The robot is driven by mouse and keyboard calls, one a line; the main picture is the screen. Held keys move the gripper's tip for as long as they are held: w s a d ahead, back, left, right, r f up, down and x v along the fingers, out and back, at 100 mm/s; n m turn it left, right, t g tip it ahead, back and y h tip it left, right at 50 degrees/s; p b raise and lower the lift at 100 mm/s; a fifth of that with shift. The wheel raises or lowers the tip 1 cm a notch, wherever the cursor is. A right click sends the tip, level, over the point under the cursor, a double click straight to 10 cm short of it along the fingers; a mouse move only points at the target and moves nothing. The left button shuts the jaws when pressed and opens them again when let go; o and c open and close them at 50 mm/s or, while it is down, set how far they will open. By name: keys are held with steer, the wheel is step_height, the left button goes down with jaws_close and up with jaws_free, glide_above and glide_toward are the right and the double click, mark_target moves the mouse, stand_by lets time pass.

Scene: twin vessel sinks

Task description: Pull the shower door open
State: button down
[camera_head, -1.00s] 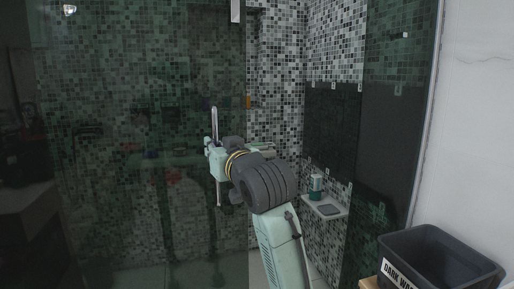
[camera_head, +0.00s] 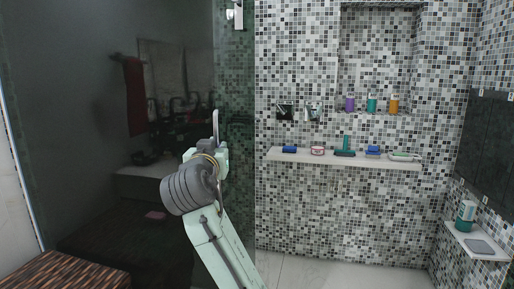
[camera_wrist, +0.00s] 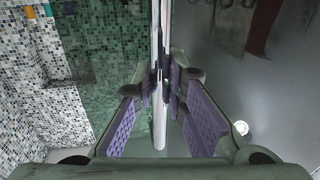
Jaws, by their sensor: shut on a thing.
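The shower door (camera_head: 95,85) is a dark, reflective glass panel filling the left of the head view. Its upright silver handle (camera_head: 215,122) shows just above my gripper (camera_head: 217,150). In the wrist view, my gripper (camera_wrist: 160,84) has its purple-padded fingers shut on the handle bar (camera_wrist: 160,128), one on each side. The glass is seen nearly edge-on there. To the right of the door in the head view, the tiled shower interior shows through a wide gap with no glass in front. My arm hides part of the lower door.
A white shelf (camera_head: 345,158) with several small items runs along the tiled back wall. A small corner shelf (camera_head: 476,242) holds a bottle (camera_head: 466,214) at the right. A brown slatted surface (camera_head: 65,272) is at the lower left. Pale floor (camera_head: 330,272) lies clear inside.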

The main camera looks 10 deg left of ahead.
mark_target(190, 141)
steer(key=a, duration=0.9)
steer(key=shift+p, duration=0.4)
steer(key=c, duration=1.6)
jaws_free()
steer(key=s+d, duration=0.2)
steer(key=s, duration=0.9)
steer(key=shift+s+d, duration=0.2)
steer(key=shift+s, duration=0.15)
